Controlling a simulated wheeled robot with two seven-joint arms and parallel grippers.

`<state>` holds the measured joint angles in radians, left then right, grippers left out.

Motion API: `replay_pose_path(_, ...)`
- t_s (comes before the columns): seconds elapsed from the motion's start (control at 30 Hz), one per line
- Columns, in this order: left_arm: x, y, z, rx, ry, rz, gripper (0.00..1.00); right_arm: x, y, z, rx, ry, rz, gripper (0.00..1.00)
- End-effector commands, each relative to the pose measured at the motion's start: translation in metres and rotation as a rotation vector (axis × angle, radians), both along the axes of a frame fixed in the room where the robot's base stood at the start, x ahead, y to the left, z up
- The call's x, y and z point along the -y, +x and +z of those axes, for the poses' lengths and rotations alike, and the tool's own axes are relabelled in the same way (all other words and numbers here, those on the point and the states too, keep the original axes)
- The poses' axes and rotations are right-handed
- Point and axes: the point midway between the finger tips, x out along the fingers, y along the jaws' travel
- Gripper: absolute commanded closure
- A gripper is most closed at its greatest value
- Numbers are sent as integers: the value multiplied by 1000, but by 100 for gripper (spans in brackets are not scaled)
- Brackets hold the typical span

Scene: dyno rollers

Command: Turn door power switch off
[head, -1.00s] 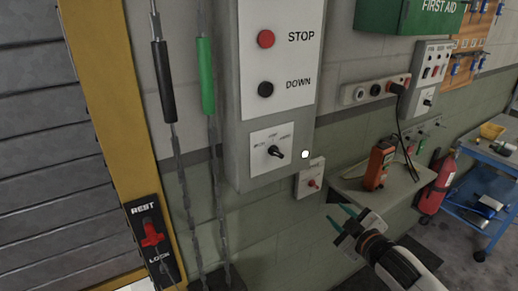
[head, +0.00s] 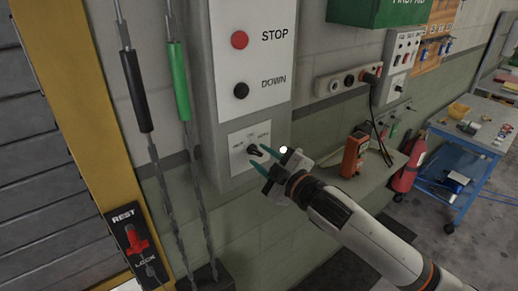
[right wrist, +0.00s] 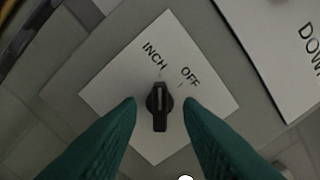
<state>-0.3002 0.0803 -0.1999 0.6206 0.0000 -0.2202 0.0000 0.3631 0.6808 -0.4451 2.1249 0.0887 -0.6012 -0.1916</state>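A black rotary switch (head: 255,150) sits on a white plate at the bottom of the grey control panel. In the right wrist view, the switch (right wrist: 160,105) has a pale line, runs nearly upright in the picture, and its upper end lies below the INCH and OFF labels. A third label is hidden there. My right gripper (head: 256,161) reaches the plate from the lower right. Its green fingers (right wrist: 159,106) are open, one on each side of the switch, with visible gaps to it. My left gripper is not in view.
STOP (head: 239,40) and DOWN (head: 241,90) buttons are above the switch. Pull handles (head: 178,80) hang left of the panel, beside the REST/LOCK plate (head: 135,245). A shelf with an orange device (head: 355,152) and a fire extinguisher (head: 408,165) stand to the right.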

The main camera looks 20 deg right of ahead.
Motion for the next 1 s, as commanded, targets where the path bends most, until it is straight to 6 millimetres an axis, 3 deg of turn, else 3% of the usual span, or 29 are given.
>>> replay_pose_path(0.2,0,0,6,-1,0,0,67,-7,17,0,0,1,1,67)
replay_pose_path(0.47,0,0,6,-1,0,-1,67,-7,18,-1,0,0,1,67)
replay_pose_path(0.7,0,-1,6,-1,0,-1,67,-7,18,-1,-1,0,1,98)
replay_pose_path(1.0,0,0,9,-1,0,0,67,-7,18,0,-17,42,0,98)
